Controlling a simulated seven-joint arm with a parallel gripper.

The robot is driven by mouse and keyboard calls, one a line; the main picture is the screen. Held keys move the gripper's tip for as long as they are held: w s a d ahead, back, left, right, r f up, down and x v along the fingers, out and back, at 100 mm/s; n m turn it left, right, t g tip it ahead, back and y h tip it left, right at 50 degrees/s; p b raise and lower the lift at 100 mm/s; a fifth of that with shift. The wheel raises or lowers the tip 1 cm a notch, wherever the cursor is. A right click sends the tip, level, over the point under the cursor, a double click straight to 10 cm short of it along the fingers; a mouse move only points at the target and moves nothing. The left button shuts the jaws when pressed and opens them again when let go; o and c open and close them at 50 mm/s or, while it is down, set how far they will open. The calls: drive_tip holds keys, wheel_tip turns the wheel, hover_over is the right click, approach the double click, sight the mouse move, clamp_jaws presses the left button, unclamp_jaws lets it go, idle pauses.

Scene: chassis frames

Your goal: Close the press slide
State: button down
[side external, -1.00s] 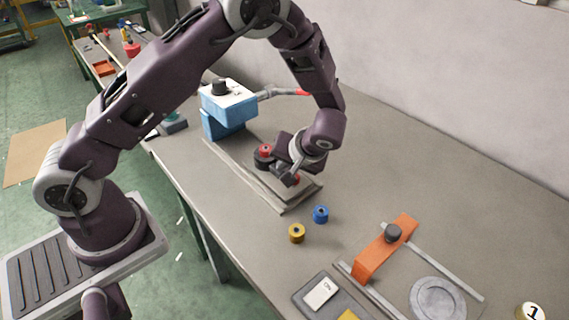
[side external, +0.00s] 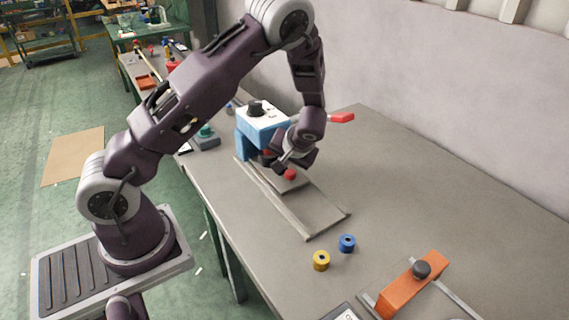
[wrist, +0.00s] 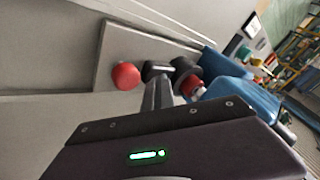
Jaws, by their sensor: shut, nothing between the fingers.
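The press (side external: 262,128) is a blue body with a white top and black knob, and a lever ending in a red handle (side external: 341,117). The grey slide plate (side external: 292,184) lies on the rails (side external: 275,207), its inner end close to the press. A red ball knob (side external: 290,174) is at its outer end; it also shows in the wrist view (wrist: 125,75). A red part on a dark seat (wrist: 188,84) is beside the blue body, partly hidden. My gripper (side external: 281,164) is shut and empty, low over the slide between knob and press. Contact is unclear.
An orange bridge with a dark knob (side external: 412,284) is at lower right. The near rail section is bare, and the table right of the press is clear.

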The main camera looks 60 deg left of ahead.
drive_tip(key=shift+s+a+r, duration=0.1)
drive_tip(key=shift+a, duration=0.25)
